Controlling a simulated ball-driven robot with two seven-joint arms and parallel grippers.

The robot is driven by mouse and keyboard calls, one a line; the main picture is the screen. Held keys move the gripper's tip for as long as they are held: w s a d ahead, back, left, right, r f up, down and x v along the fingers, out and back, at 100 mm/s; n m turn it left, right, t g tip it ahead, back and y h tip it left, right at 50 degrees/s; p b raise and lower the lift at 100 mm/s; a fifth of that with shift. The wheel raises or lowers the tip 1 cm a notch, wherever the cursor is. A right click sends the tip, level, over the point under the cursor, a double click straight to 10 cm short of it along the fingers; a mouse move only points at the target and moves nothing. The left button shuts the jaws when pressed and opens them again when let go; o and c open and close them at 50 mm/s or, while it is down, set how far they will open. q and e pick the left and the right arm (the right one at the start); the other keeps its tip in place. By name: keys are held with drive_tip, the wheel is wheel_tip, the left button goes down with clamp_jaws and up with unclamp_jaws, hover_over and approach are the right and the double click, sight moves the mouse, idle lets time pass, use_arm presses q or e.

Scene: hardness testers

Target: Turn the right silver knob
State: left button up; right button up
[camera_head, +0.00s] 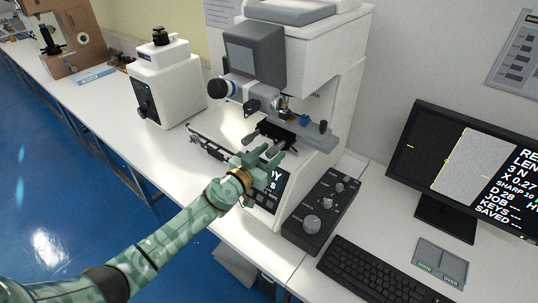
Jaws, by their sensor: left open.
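The white and grey hardness tester (272,55) stands on the bench at the centre. A black control box (305,239) on its right carries a large silver knob (312,223) and smaller silver knobs, one at its far end (340,187). I cannot tell which knob the task means. My left gripper (272,156) is open, just in front of the tester's dark stage (286,138) and above its front display (273,180), which it partly covers. It is left of the control box and apart from its knobs. My right gripper is not in view.
A monitor (434,210), a black keyboard (365,276) and a small grey pad (440,262) are on the right. A smaller white tester (172,82) and a brown machine (83,38) stand farther left. The bench's front edge drops to a blue floor (70,150).

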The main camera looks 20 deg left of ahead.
use_arm(q)
clamp_jaws()
